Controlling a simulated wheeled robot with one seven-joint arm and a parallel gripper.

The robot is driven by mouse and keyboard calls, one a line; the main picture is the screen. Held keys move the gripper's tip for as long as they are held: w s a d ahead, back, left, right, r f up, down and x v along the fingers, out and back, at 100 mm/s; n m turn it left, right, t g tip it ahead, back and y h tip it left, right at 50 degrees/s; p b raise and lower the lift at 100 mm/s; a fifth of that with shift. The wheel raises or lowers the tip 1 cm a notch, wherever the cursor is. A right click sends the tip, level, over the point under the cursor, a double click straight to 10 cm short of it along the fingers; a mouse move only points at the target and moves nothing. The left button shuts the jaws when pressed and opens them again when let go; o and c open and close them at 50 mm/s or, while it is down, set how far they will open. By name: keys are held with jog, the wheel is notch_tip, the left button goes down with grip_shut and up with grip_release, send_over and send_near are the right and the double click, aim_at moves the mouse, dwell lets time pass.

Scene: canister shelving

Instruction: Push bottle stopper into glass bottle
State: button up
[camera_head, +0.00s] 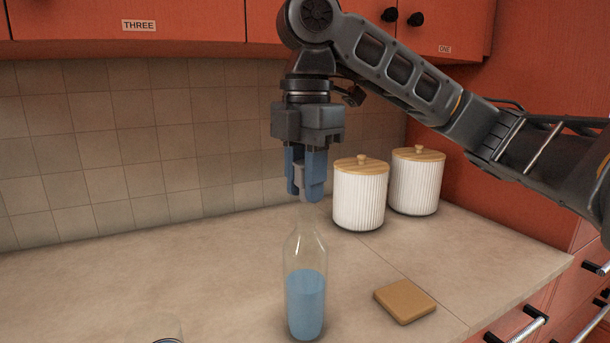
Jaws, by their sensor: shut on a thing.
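A clear glass bottle (305,284) with blue liquid in its lower half stands upright on the counter. My gripper (306,186) points straight down over the bottle's neck, its blue fingers close together. It is shut on a small grey piece, likely the bottle stopper (299,184), mostly hidden between the fingers. The fingertips are at the top of the bottle neck; I cannot tell whether the stopper touches the mouth or how deep it sits.
Two white ribbed canisters with wooden lids (360,195) (416,182) stand behind on the right. A tan square block (404,301) lies right of the bottle. The counter's left side (150,270) is clear. Red cabinets hang above.

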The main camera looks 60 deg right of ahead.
jog(key=shift+f+b, duration=0.4)
jog(key=shift+f, duration=0.45)
jog(key=o, duration=1.1)
jog(key=shift+r, duration=0.1)
notch_tip(320, 180, up, 8)
jog(key=shift+d+f, duration=0.1)
jog(key=shift+f, duration=0.05)
dwell(0.4)
